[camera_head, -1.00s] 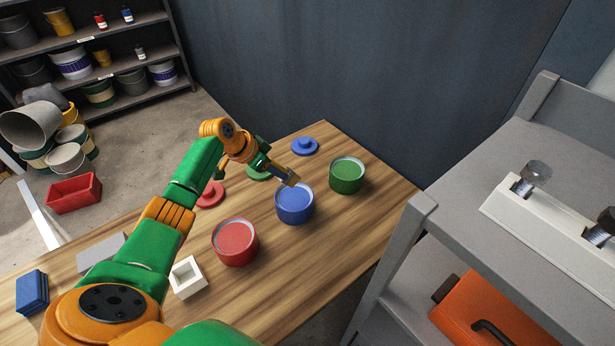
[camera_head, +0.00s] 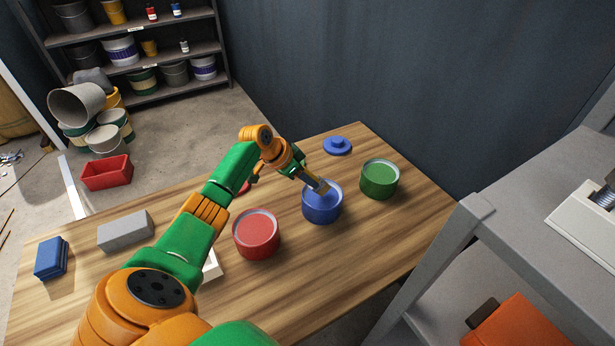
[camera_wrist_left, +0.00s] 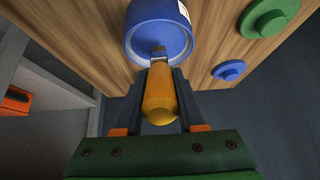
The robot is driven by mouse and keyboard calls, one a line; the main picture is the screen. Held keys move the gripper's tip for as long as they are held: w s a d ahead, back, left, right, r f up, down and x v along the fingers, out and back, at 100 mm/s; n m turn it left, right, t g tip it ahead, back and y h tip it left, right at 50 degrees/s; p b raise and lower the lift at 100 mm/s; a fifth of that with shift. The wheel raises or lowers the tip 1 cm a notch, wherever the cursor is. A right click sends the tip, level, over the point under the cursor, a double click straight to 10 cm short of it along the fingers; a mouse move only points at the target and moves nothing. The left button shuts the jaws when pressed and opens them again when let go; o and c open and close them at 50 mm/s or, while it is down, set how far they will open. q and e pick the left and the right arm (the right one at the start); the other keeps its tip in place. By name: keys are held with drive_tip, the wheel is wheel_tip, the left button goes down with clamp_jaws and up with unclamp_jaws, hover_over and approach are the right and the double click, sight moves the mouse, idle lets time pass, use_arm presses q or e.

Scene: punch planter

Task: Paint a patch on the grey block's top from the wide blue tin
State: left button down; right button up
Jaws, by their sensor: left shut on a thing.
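The wide blue tin (camera_head: 322,209) stands open on the wooden table, between a red tin and a green tin. My left gripper (camera_head: 303,174) is shut on a brush (camera_head: 318,187), whose head is at the blue tin's mouth. In the left wrist view the brush's orange handle (camera_wrist_left: 160,95) lies between the fingers, and its metal collar is over the blue tin (camera_wrist_left: 160,25). I cannot tell how deep the bristles reach. The grey block (camera_head: 125,231) lies at the table's left, its top plain grey. My right gripper is not in view.
The red tin (camera_head: 256,236) and green tin (camera_head: 380,180) stand close on either side. A blue lid (camera_head: 338,146) lies behind. A white box, partly hidden by my arm, and a blue block (camera_head: 51,258) are nearer the left. A grey shelf frame (camera_head: 462,225) stands at right.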

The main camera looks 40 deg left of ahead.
use_arm(q)
drive_tip(key=shift+f+b, duration=0.35)
drive_tip(key=shift+f, duration=0.2)
idle(1.4)
wheel_tip(320, 180, up, 7)
drive_tip(key=p, duration=0.7)
drive_tip(key=shift+r, duration=0.15)
